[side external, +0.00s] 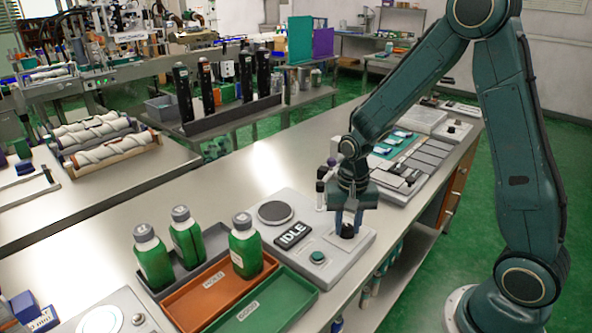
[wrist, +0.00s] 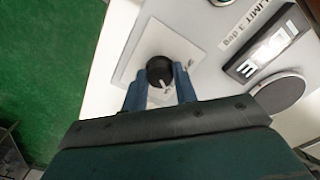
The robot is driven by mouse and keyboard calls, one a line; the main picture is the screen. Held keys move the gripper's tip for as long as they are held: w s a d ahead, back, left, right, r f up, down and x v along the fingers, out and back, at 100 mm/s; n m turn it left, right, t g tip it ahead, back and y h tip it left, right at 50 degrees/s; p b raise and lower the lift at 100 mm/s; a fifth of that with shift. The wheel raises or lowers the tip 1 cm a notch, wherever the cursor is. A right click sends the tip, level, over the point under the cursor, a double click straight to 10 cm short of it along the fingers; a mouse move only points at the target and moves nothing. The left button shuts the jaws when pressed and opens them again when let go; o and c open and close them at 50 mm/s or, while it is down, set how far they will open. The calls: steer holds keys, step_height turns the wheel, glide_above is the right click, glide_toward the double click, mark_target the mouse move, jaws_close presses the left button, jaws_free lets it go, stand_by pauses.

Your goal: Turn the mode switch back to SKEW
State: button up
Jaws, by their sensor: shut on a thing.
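The mode switch is a black round knob (wrist: 160,71) with a white pointer line, on a pale square plate (wrist: 128,72). In the wrist view the pointer faces down toward my gripper. The small print by the plate is too blurred to read. My gripper (wrist: 159,78) is shut on the knob, one blue finger on each side. In the side view my gripper (side external: 347,222) points straight down over the right end of the grey control box (side external: 360,245), largely hiding the knob.
The box also carries an IDLE display (side external: 291,236), a green button (side external: 317,257) and a dark round disc (side external: 275,212). Left of it are an orange HOLD tray (side external: 205,290), a green tray (side external: 270,300) and several green bottles (side external: 187,238). More devices stand behind my gripper.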

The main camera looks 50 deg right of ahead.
mark_target(348, 227)
steer(key=n, duration=1.3)
steer(key=shift+n, duration=0.3)
stand_by(0.5)
steer(key=o, duration=1)
steer(key=shift+c, duration=0.2)
steer(key=shift+r, duration=0.15)
step_height(348, 227, up, 14)
steer(key=shift+f, duration=0.2)
